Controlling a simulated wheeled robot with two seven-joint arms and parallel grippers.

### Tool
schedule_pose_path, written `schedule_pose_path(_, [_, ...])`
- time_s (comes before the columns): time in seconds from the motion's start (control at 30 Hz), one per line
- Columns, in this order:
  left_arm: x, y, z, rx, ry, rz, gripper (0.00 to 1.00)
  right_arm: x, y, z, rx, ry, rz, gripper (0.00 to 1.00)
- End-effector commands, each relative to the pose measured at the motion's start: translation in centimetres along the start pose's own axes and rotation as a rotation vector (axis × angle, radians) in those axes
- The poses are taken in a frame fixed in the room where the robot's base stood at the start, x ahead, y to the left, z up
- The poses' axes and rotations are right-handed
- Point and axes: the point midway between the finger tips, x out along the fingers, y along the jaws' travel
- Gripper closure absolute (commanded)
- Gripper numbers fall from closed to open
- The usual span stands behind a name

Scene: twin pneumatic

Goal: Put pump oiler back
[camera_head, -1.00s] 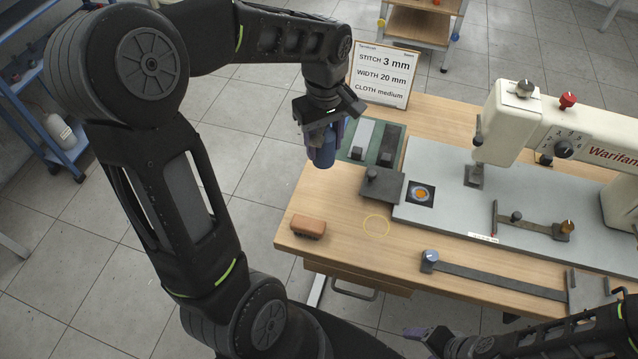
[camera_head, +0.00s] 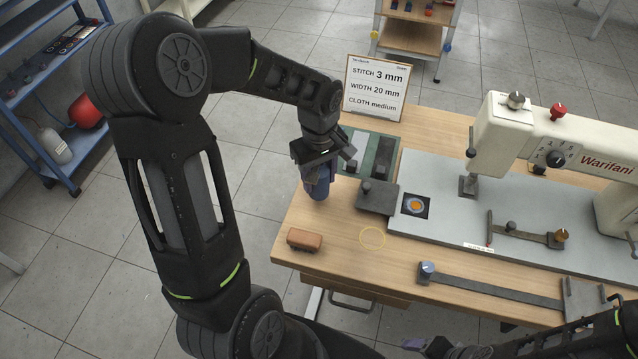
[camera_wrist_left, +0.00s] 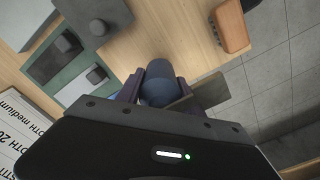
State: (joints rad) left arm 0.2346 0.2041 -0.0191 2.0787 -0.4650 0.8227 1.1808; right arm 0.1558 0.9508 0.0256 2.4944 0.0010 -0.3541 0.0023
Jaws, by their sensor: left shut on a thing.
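The pump oiler (camera_head: 319,186) is a small blue-grey cylinder. My left gripper (camera_head: 318,168) is shut on it and holds it upright near the table's left edge. In the left wrist view the oiler (camera_wrist_left: 158,84) sits between my left gripper's fingers (camera_wrist_left: 155,92). Whether its base touches the table is hard to tell. A thin yellow ring (camera_head: 372,238) is marked on the bare wood, to the right of and nearer than the oiler. My right gripper (camera_head: 428,344) shows only partly at the bottom edge; its fingers are unclear.
A brown block (camera_head: 304,239) lies near the ring; it also shows in the left wrist view (camera_wrist_left: 230,26). A dark grey block (camera_head: 377,197) and green mat (camera_head: 381,146) lie right of the oiler.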

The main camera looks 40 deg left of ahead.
Motion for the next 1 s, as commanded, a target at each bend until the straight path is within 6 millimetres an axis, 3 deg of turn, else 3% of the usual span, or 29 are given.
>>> schedule_pose_path(0.2, [2.7,-0.1,0.0,-0.001,-0.002,-0.002,1.0,-0.3,-0.1,0.0,0.001,-0.001,0.001,0.31])
schedule_pose_path(0.6, [3.4,0.0,0.0,0.0,0.0,0.0,1.0,0.2,0.1,0.0,0.0,0.0,0.0,0.31])
schedule_pose_path(0.63, [3.2,0.0,0.0,0.0,-0.001,0.0,0.54,0.0,0.0,0.0,0.0,0.0,0.0,0.31])
schedule_pose_path(0.87, [3.2,0.0,0.0,0.0,-0.001,0.0,0.35,0.0,0.0,0.0,0.0,0.0,0.0,0.31])
schedule_pose_path(1.0, [3.2,0.0,0.0,-0.001,-0.001,0.0,0.35,0.0,0.0,0.0,0.0,0.0,0.0,0.31])
